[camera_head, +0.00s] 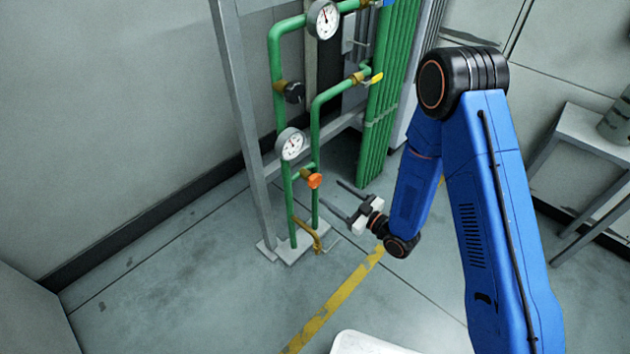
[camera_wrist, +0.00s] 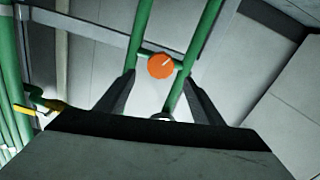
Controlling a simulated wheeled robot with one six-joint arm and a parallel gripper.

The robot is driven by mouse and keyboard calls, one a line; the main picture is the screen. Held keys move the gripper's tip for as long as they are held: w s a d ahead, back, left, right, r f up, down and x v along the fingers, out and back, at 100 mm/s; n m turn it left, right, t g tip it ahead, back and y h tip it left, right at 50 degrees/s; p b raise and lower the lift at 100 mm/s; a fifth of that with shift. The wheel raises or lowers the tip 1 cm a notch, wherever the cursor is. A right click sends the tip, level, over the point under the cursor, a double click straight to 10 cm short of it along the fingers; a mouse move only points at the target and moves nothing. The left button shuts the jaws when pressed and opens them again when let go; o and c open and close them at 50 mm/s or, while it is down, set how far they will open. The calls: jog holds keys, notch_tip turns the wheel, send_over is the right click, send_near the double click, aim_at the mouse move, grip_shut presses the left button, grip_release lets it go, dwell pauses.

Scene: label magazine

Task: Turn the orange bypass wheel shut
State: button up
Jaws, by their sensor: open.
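The orange bypass wheel (camera_head: 314,181) is a small round knob low on the green pipework, between two upright pipes. It also shows in the wrist view (camera_wrist: 161,66), above centre, with a pale mark at its upper right. My gripper (camera_head: 335,198) is open and empty. Its fingers point left toward the pipes, a short way to the right of the wheel and not touching it. In the wrist view my gripper's two dark fingers (camera_wrist: 161,92) are spread wide, with the wheel in line with the space between them and beyond the tips.
Green pipes (camera_head: 317,130) stand on both sides of the wheel. A gauge (camera_head: 291,144), a black knob (camera_head: 294,92) and yellow-handled valves (camera_head: 376,79) are close above. A brass fitting (camera_head: 308,233) sits below. A grey frame post (camera_head: 240,120) stands left. The floor in front is open.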

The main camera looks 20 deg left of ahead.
aim_at(317, 182)
jog(key=x, duration=0.9)
jog(key=shift+a, duration=0.3)
jog(key=shift+c, duration=0.2)
jog(key=c, duration=1)
